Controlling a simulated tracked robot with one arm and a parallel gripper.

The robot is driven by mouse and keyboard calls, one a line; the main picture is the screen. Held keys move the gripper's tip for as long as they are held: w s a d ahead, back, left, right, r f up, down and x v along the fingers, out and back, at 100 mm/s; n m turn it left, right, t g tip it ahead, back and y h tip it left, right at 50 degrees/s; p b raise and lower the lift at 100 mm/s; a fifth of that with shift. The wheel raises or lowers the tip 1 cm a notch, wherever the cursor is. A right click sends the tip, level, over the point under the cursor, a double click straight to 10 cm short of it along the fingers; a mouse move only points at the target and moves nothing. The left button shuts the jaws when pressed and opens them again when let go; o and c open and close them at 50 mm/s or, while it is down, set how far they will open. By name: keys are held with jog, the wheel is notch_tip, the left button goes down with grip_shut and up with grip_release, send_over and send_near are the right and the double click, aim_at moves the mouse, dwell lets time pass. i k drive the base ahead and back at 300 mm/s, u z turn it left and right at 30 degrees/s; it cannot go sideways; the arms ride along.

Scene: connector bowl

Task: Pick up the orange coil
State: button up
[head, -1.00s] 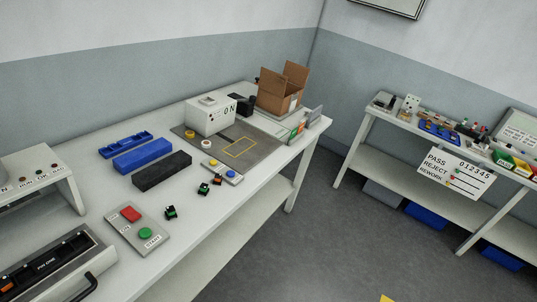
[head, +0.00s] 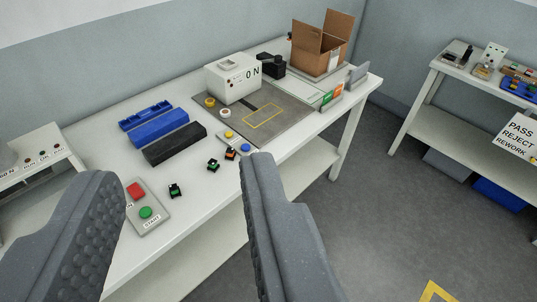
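The orange coil (head: 231,153) appears to be the small black piece with orange on it, lying on the white workbench near its front edge. Similar small black pieces with green lie to its left, one close beside it (head: 213,165) and one farther left (head: 175,190). My gripper (head: 182,172) is open and empty, with one grey finger at the lower left and the other at lower centre. The right fingertip shows just below and right of the orange piece. The piece is not between the fingers and looks well beyond them.
Open floor (head: 375,190) lies to the right.

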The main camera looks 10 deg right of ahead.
aim_at(230, 156)
jog(key=z, duration=0.1)
jog(key=i, duration=1)
jog(key=u, duration=0.05)
